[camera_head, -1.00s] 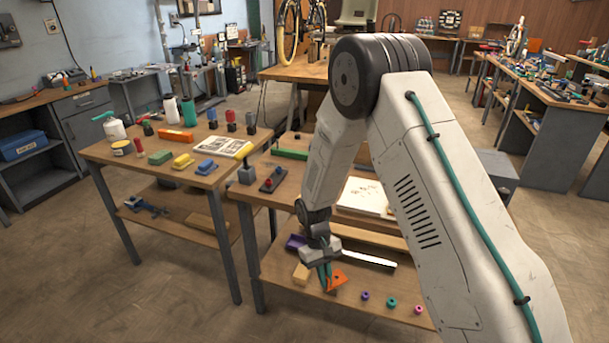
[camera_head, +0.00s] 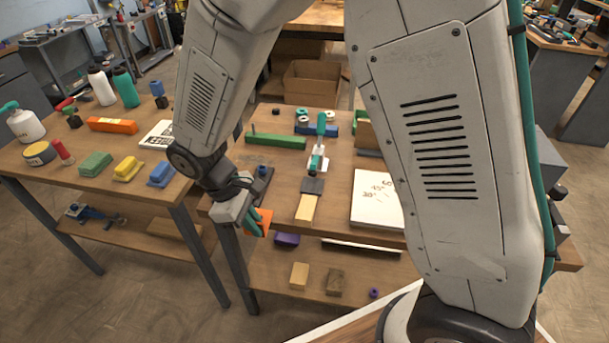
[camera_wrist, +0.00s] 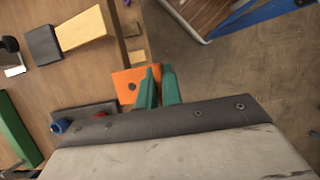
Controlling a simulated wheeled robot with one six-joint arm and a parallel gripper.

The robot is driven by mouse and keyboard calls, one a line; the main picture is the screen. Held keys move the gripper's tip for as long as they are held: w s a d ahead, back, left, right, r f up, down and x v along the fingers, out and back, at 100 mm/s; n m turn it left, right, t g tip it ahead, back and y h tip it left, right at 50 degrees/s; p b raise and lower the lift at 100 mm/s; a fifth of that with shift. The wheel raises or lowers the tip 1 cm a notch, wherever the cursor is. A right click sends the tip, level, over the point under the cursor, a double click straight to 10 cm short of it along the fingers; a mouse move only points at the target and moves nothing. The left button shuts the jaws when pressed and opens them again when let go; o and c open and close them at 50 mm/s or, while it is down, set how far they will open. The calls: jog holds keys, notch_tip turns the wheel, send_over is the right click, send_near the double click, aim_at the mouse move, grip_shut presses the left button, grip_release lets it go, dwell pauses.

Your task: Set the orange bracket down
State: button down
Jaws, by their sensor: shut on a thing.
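The orange bracket (camera_head: 265,218) is held in my gripper (camera_head: 252,224), at the left front corner of the middle workbench (camera_head: 330,213). In the wrist view, the orange bracket (camera_wrist: 125,80) shows its flat face with a dark hole. The teal fingers of my gripper (camera_wrist: 158,76) are shut on its right side there. The bracket appears in front of the bench edge and above the floor; its exact height is hard to tell. My wrist hides part of the bench corner.
The bench top carries a green bar (camera_head: 276,141), a wooden block with a dark end (camera_head: 306,205) and a white board (camera_head: 376,200). The lower shelf holds a purple part (camera_head: 286,239) and small blocks (camera_head: 299,275). A second table with bottles and coloured blocks (camera_head: 95,164) stands left.

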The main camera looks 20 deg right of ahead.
jog(key=shift+w+d+r, duration=0.1)
jog(key=shift+w+d, duration=0.15)
jog(key=shift+d, duration=0.05)
jog(key=w+d, duration=0.2)
jog(key=d, duration=0.2)
jog(key=w+d, duration=0.1)
jog(key=d, duration=0.3)
jog(key=w+d, duration=0.2)
jog(key=d, duration=0.2)
jog(key=shift+w+d, duration=0.2)
jog(key=shift+w, duration=0.15)
jog(key=d, duration=0.1)
jog(key=w+d, duration=0.1)
jog(key=d, duration=0.1)
jog(key=shift+w+d, duration=0.25)
jog(key=shift+s+f, duration=0.1)
jog(key=shift+f, duration=0.5)
jog(key=shift+a+f, duration=0.1)
jog(key=shift+f, duration=0.1)
jog(key=c, duration=1.8)
grip_release()
jog(key=shift+f, duration=0.1)
jog(key=shift+c, duration=0.2)
